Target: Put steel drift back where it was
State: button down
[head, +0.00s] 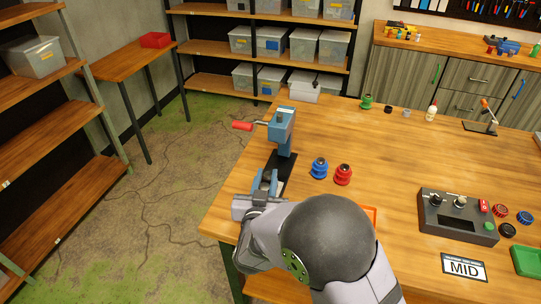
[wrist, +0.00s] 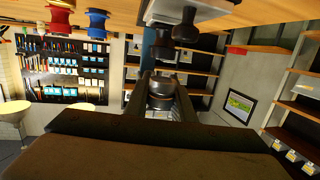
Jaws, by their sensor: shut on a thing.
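My gripper (wrist: 161,85) is shut on a short grey cylinder, which I take to be the steel drift (wrist: 160,98), in the wrist view. That view is upside down, with the tabletop along its top edge. In the head view my gripper (head: 265,183) is at the table's left edge, just in front of the blue press (head: 281,130) with its red handle (head: 242,126). My arm hides much of the gripper there, and I cannot make out the drift in that view.
A blue spool (head: 319,168) and a red spool (head: 343,174) stand right of the press. A dark control box (head: 457,217), a MID sign (head: 464,267) and a green tray (head: 527,261) are further right. Part of an orange tray (head: 370,213) shows behind my arm. The middle of the wooden table (head: 400,150) is clear.

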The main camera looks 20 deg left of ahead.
aim_at(268, 175)
jog(key=shift+r+p+x, duration=0.2)
jog(key=shift+p+x, duration=0.05)
jog(key=shift+x, duration=0.95)
jog(key=shift+r+p+x, duration=0.15)
jog(key=shift+p+x, duration=0.05)
jog(key=shift+x, duration=0.95)
jog(key=x, duration=0.1)
jog(key=p+x, duration=0.1)
jog(key=x, duration=0.1)
jog(key=shift+w+a+r, duration=0.1)
jog(key=shift+w+r, duration=0.25)
jog(key=shift+w+f+p, duration=0.15)
jog(key=shift+f+p, duration=0.4)
jog(key=shift+f, duration=0.05)
jog(key=shift+f, duration=0.1)
jog(key=shift+f, duration=0.15)
jog(key=c, duration=1.5)
grip_release()
